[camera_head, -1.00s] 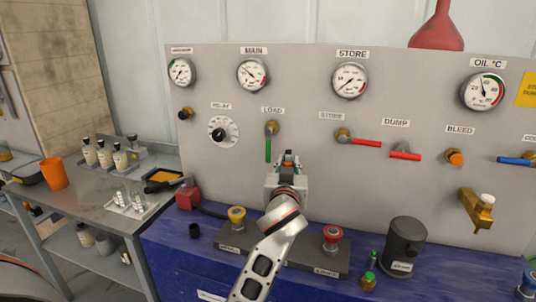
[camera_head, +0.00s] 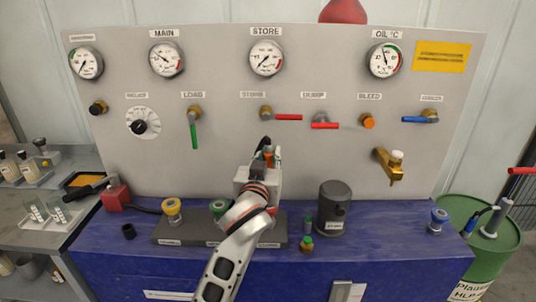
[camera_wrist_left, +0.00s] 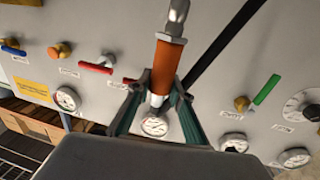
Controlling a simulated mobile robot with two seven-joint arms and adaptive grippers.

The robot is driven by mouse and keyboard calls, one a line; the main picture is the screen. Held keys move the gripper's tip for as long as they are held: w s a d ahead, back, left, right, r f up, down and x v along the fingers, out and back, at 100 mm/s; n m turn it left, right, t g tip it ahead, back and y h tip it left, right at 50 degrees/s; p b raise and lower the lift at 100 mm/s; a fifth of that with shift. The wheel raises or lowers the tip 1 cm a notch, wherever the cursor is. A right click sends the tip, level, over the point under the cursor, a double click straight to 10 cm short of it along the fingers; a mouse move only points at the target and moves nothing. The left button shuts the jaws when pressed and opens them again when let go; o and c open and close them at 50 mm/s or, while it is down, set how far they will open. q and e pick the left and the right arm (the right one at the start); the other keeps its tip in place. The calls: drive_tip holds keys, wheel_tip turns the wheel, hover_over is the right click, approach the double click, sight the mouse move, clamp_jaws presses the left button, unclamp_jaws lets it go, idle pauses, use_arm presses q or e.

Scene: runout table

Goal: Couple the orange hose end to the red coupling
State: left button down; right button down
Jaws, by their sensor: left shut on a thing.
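My left gripper (camera_head: 267,157) is raised in front of the grey panel, below the store valve. In the left wrist view the gripper (camera_wrist_left: 160,92) is shut on the orange hose end (camera_wrist_left: 166,62), whose metal tip points to the top of the picture. A black hose shows at the gripper in the head view. The red coupling (camera_head: 272,211) is on the dark block on the bench, mostly hidden behind my left arm; only a sliver of red shows. The hose end is above it and apart from it. My right gripper is not in view.
The dark block (camera_head: 170,231) also bears a yellow coupling (camera_head: 172,207) and a partly covered green one (camera_head: 218,207).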

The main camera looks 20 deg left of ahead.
sight(269, 165)
use_arm(q)
drive_tip(key=shift+f+b, duration=0.45)
drive_tip(key=shift+f, duration=0.15)
drive_tip(key=shift+f+b, duration=0.3)
drive_tip(key=shift+f, duration=0.15)
drive_tip(key=shift+f+b, duration=0.45)
drive_tip(key=shift+f, duration=0.6)
drive_tip(key=shift+f+b, duration=0.65)
drive_tip(key=shift+f, duration=0.1)
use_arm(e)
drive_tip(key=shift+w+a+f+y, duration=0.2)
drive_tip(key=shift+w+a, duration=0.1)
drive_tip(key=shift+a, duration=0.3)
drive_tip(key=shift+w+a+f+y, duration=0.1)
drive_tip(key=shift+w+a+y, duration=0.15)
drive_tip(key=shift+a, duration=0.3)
use_arm(q)
drive_tip(key=shift+p, duration=0.9)
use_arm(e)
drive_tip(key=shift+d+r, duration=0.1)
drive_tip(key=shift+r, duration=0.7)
